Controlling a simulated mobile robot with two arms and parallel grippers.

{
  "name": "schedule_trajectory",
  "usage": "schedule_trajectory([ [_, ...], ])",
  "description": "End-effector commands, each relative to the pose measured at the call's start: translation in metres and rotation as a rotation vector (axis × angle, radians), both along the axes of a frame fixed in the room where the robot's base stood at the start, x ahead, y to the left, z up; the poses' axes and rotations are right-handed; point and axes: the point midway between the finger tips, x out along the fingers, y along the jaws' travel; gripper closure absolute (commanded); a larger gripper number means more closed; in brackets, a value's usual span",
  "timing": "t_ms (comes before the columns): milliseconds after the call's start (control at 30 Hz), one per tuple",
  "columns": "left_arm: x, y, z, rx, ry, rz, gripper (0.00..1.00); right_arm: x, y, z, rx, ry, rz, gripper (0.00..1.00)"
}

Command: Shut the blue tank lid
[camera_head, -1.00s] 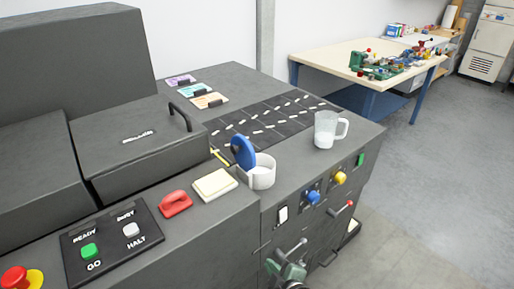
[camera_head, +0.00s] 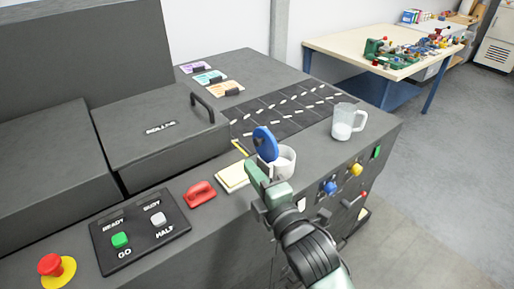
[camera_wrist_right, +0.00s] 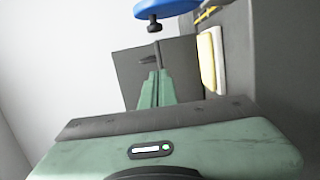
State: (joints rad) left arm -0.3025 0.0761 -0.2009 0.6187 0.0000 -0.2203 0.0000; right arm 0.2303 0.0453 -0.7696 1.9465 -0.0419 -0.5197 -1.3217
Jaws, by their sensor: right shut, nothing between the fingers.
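The blue lid (camera_head: 264,143) stands open, raised steeply at the left edge of the white round tank (camera_head: 286,162) on the grey machine top. My right gripper (camera_head: 252,171) is shut and empty, just in front of the tank and below the lid in the head view. It covers part of the tank's front. I cannot tell whether it touches the tank. In the right wrist view the blue lid (camera_wrist_right: 168,9) shows at the top edge with a dark knob under it, apart from my right fingers (camera_wrist_right: 156,75). My left gripper is not in view.
A clear mug (camera_head: 343,122) stands to the right of the tank. A cream pad (camera_head: 231,178) and a red handle (camera_head: 200,194) lie to its left. Knobs and switches line the machine's front. A black grid panel (camera_head: 285,108) lies behind.

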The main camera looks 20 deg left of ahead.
Motion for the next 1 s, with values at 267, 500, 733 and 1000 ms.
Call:
schedule_trajectory([
  [267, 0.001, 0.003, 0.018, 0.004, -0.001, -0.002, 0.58, 0.042, 0.033, 0.002, -0.001, 0.002, -0.002, 1.0],
  [500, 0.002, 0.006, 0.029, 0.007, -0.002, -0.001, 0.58, 0.066, 0.013, 0.0, -0.001, 0.0, -0.001, 1.0],
  [733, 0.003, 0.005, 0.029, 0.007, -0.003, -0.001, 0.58, 0.07, 0.01, -0.001, 0.0, 0.001, -0.001, 1.0],
  [1000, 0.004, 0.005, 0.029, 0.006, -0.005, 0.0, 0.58, 0.07, 0.01, -0.001, 0.002, 0.003, -0.001, 1.0],
])
